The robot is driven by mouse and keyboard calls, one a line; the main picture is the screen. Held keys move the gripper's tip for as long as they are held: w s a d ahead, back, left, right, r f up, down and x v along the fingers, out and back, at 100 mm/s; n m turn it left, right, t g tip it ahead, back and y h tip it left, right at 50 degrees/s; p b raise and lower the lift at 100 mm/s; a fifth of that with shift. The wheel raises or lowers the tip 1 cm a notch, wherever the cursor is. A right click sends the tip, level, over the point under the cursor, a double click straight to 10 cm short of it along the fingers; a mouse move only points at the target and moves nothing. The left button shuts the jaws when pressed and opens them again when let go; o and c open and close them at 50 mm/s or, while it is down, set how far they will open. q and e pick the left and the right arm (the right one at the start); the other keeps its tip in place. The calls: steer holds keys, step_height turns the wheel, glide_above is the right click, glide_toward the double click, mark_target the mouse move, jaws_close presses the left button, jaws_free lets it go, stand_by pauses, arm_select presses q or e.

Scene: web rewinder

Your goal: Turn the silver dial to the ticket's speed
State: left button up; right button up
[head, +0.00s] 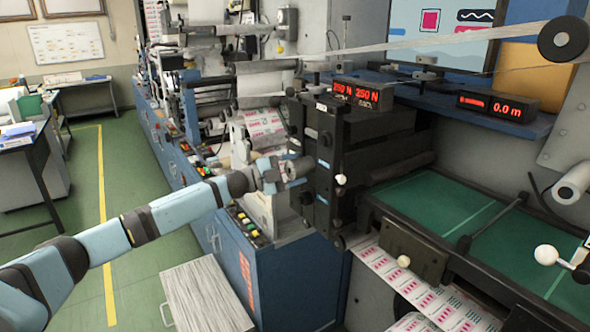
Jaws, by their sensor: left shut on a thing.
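My left arm reaches in from the lower left. My left gripper (287,173) is at the left side of the black upright block (324,165) on the machine. It is shut on a small, round, greyish part there, which appears to be the silver dial; the fingers cover most of it. Its markings and setting cannot be read. I cannot make out a ticket with a speed on it. My right gripper is not in view.
A red display (357,94) reads 250 N twice, and another (497,107) reads 0.0 m. A printed web (425,290) runs below the green bed (440,205).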

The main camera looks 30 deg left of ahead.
arm_select(q)
steer(key=shift+m, duration=0.5)
steer(key=o, duration=0.9)
steer(key=shift+s+a+f, duration=0.15)
steer(key=shift+r+b+v, duration=0.15)
steer(key=shift+b+v, duration=0.95)
steer(key=shift+v, duration=2.2)
steer(key=shift+r+b+v, duration=0.1)
steer(key=shift+b+v, duration=0.95)
steer(key=shift+v, duration=2.3)
steer(key=shift+a, duration=0.1)
